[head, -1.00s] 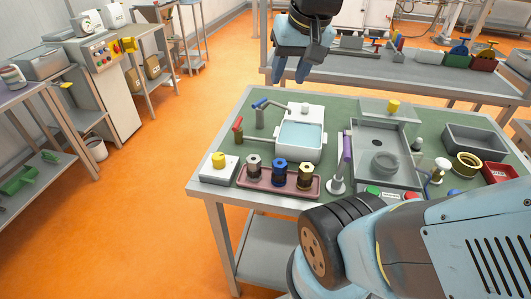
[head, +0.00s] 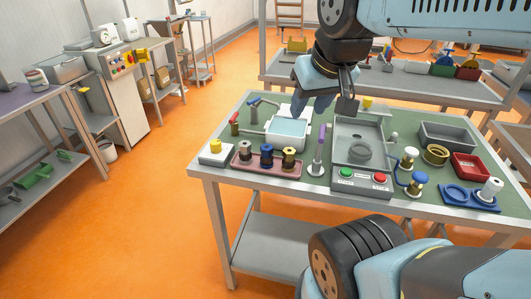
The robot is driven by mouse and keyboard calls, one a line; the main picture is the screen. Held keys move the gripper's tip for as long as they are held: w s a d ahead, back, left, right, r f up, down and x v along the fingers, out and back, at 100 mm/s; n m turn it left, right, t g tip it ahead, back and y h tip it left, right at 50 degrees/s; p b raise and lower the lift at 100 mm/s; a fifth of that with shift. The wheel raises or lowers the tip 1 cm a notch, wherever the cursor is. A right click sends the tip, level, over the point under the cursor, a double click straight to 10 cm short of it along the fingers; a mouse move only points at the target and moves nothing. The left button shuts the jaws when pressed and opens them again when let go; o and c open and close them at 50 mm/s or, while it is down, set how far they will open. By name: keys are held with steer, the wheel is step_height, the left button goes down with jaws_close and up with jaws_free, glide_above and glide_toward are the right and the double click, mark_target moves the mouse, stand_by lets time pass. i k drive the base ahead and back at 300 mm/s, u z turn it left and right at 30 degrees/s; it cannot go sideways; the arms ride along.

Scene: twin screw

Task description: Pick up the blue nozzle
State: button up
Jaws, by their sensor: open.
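The blue nozzle (head: 267,156) stands upright in the middle of a row of three on a pink tray (head: 244,164). A grey-brown nozzle (head: 245,151) stands left of it and a brass-coloured one (head: 289,158) right of it. My gripper (head: 309,110) is open and empty, pointing down. In the picture its fingertips show above and to the right of the blue nozzle, over the back of the light blue basin (head: 287,133). The gripper is clear of the nozzle. Its exact height above the table is hard to tell.
A purple-handled lever (head: 321,140) stands right of the tray. A white block with a yellow button (head: 215,148) is at its left. Taps (head: 262,105) stand behind the tray.

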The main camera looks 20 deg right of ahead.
mark_target(267, 158)
steer(key=u, duration=1.2)
steer(key=i, duration=0.1)
steer(key=z, duration=3.15)
steer(key=k, duration=0.8)
steer(key=u, duration=0.4)
